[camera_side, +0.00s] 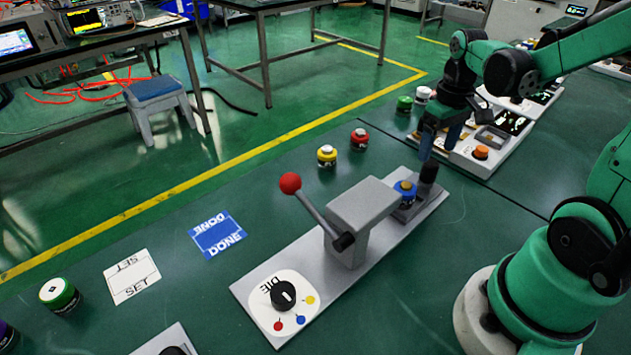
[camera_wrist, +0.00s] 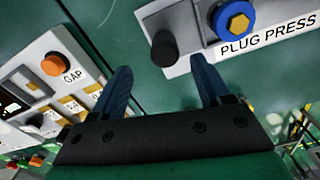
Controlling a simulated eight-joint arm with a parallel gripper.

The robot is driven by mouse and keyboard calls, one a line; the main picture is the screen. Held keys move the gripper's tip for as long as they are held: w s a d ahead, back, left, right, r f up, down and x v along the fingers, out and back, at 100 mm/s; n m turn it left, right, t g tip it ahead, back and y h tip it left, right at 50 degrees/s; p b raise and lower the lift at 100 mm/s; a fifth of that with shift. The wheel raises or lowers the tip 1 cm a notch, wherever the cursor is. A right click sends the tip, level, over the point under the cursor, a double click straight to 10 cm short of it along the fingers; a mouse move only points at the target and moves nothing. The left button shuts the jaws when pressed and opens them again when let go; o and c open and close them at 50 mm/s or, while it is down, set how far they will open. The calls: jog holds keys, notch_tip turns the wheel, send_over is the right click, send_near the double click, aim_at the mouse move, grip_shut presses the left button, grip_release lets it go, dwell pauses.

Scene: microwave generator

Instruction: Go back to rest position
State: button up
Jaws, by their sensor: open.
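My gripper (camera_side: 440,143) is open and empty at the upper right in the side view, above the bench between the plug press and the white panel. The grey plug press (camera_side: 362,215) has a red-ball lever (camera_side: 291,183), tilted up to the left, and a DIE dial (camera_side: 284,296). A blue round part with a yellow hexagonal top (camera_side: 404,187) sits at its far end beside a black cylinder (camera_side: 428,173). The gripper touches neither.
A white panel with an orange GAP knob (camera_side: 480,152) is close to my gripper. A blue DONE card (camera_side: 217,234) and white SET card (camera_side: 132,276) lie bare at left.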

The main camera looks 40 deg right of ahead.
jog(key=shift+r, duration=0.2)
jog(key=shift+a, duration=0.1)
jog(key=w+a+r+n+t, duration=0.1)
jog(key=a+t, duration=0.1)
jog(key=a, duration=0.3)
jog(key=a+r+t, duration=0.2)
jog(key=a, duration=0.3)
jog(key=w+a+r+n+t, duration=0.1)
jog(key=a+r+t, duration=0.1)
jog(key=a, duration=0.3)
jog(key=shift+w+r+n+t, duration=0.25)
jog(key=shift+w+n+t, duration=0.1)
jog(key=shift+t, duration=0.25)
